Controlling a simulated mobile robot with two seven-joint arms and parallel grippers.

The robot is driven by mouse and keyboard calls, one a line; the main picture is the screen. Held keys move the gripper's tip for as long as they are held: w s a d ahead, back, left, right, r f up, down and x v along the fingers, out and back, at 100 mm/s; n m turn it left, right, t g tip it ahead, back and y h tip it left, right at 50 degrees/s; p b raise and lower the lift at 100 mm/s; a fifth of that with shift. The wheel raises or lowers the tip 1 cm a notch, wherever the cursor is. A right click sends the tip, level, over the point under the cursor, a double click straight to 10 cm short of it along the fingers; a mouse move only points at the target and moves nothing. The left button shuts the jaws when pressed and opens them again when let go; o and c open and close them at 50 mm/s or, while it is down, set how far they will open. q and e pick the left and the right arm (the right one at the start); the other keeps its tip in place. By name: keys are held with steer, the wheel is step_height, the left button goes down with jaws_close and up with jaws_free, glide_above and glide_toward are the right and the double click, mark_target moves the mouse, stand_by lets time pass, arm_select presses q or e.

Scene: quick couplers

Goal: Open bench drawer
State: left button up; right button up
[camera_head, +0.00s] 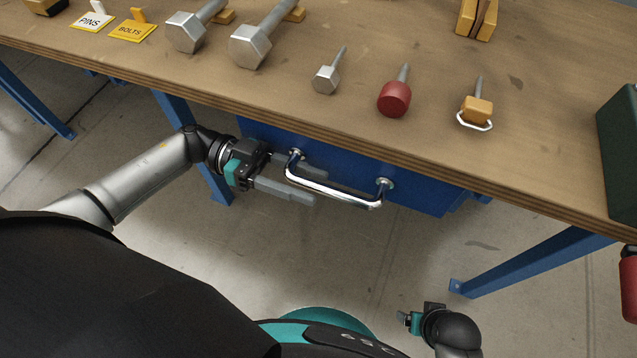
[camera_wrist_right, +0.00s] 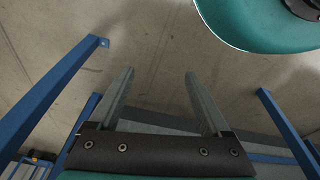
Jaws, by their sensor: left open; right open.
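The blue bench drawer (camera_head: 415,195) sits under the wooden bench top, and its front looks flush with the bench. Its chrome bar handle (camera_head: 345,194) stands out from the front. My left gripper (camera_head: 314,187) is at the handle's left end with its jaws open. One finger reaches between the bar and the drawer front, and the other lies on the outer side of the bar. I cannot tell whether either finger touches the bar. My right gripper (camera_wrist_right: 160,74) is open and empty over the floor. In the head view it shows only partly, low down.
The bench top (camera_head: 420,145) overhangs the drawer and carries silver bolts (camera_head: 262,35), a red-headed pin (camera_head: 395,98) and a yellow-headed pin (camera_head: 477,108). A dark green box (camera_head: 620,150) stands at the right. Blue bench legs (camera_head: 530,262) flank open floor.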

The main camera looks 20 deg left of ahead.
arm_select(q)
steer(key=shift+d, duration=1.25)
jaws_close()
stand_by(0.5)
